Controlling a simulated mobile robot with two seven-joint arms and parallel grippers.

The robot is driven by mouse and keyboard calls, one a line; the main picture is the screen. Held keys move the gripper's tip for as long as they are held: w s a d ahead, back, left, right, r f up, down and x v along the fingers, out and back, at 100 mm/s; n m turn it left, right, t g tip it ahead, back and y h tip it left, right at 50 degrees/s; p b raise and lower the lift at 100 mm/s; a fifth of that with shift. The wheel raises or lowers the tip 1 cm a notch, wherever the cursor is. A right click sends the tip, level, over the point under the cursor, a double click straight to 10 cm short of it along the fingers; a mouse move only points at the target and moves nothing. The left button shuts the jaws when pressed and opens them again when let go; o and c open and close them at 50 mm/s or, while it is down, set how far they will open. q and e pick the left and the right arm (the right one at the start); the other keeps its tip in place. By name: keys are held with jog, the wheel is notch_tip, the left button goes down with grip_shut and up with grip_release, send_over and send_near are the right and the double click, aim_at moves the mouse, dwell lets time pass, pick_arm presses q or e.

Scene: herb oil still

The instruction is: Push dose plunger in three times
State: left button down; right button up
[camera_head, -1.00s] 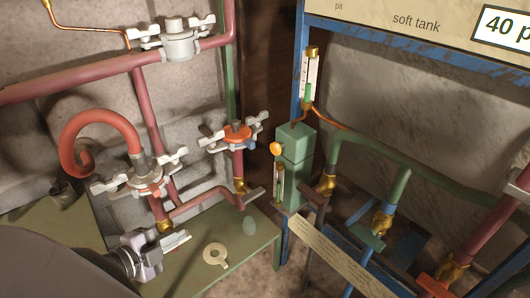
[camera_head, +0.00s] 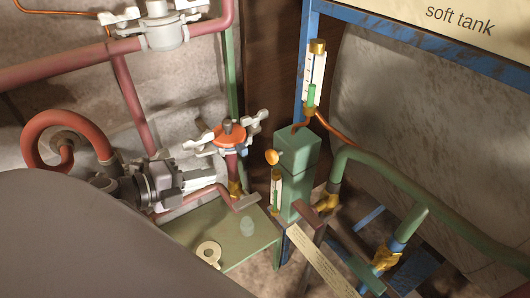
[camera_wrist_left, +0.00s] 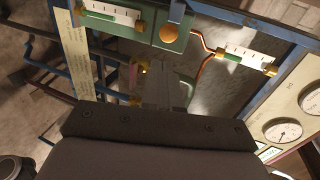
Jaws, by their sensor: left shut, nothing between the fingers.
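The dose plunger appears as a round orange-gold knob (camera_head: 272,157) on the left face of a green box (camera_head: 299,151). In the left wrist view the knob (camera_wrist_left: 170,33) is at the top middle on the green box (camera_wrist_left: 150,22). My left gripper (camera_head: 212,180) is shut and empty, left of the knob and apart from it in the head view. Its fingers (camera_wrist_left: 176,82) point up toward the box in the wrist view. My left arm hides part of the red pipes. My right gripper is not in view.
A valve with an orange hub (camera_head: 228,136) and pale handles stands between my gripper and the box. A green bench (camera_head: 225,230) holds a pale ring (camera_head: 208,252). A copper pipe (camera_head: 335,130) leaves the box.

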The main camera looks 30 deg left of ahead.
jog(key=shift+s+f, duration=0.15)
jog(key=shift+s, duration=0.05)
pick_arm(q)
jog(key=b, duration=0.3)
send_near(269, 159)
jog(key=shift+f, duration=0.8)
jog(key=shift+w+r+p+x, duration=0.1)
jog(key=shift+r+p+x, duration=0.1)
jog(key=shift+x, duration=0.8)
jog(key=shift+w+r+p+x, duration=0.1)
jog(key=shift+r+x, duration=0.1)
jog(key=shift+x, duration=0.8)
jog(key=shift+r+p+x, duration=0.15)
jog(key=shift+x, duration=0.85)
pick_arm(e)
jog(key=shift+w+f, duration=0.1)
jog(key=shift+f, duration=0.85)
